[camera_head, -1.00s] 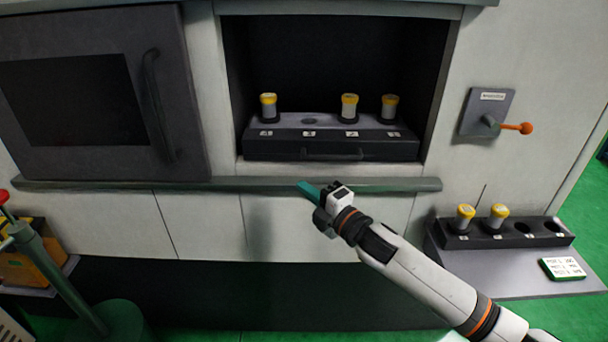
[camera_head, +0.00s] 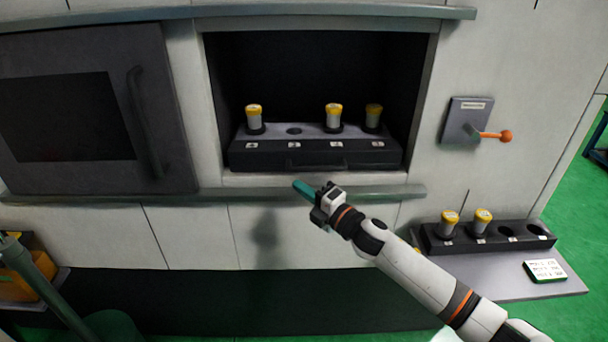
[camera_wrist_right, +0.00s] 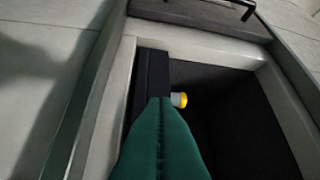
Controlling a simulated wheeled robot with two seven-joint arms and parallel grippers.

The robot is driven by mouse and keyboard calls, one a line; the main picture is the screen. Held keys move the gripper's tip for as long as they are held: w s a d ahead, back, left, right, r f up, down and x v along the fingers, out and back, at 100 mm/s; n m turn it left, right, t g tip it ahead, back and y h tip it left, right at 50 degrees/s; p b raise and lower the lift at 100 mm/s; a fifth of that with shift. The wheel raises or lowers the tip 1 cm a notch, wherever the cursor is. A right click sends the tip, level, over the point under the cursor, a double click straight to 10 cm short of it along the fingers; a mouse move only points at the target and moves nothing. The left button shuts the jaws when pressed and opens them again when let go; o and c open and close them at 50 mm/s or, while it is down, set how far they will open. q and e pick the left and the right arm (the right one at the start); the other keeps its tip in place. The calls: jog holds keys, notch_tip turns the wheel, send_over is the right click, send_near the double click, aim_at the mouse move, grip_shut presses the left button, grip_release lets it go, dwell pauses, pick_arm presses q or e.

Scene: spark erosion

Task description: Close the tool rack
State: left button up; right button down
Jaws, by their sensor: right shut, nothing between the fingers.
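The tool rack (camera_head: 315,158) is a dark tray with a front handle, in the recess of the grey machine. It holds three yellow-capped tools, such as the left one (camera_head: 254,118), and one empty hole. Its dark edge (camera_wrist_right: 152,75) and one yellow-capped tool (camera_wrist_right: 180,99) also show in the right wrist view. My right gripper (camera_head: 303,188) has teal fingers, shut and empty, in front of the ledge below the rack. The fingers (camera_wrist_right: 160,140) hide part of the rack in the wrist view. My left gripper is not in view.
A grey ledge (camera_head: 390,192) runs below the recess. A closed dark door (camera_head: 175,110) with a handle is at left. An orange-knobbed lever (camera_head: 495,135) is at right. A lower rack (camera_head: 470,240) with two yellow-capped tools stands on a shelf at right.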

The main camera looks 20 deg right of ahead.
aim_at(291, 161)
jog(key=w, duration=0.1)
jog(key=w+d, duration=0.1)
jog(key=shift+w+r, duration=0.25)
jog(key=shift+w, duration=0.05)
jog(key=w, duration=0.2)
jog(key=w+d+b, duration=0.1)
jog(key=w, duration=0.1)
jog(key=shift+d, duration=0.1)
jog(key=shift+w+f, duration=0.1)
jog(key=shift+w, duration=0.15)
jog(key=shift+s+d, duration=0.1)
jog(key=shift+s, duration=0.1)
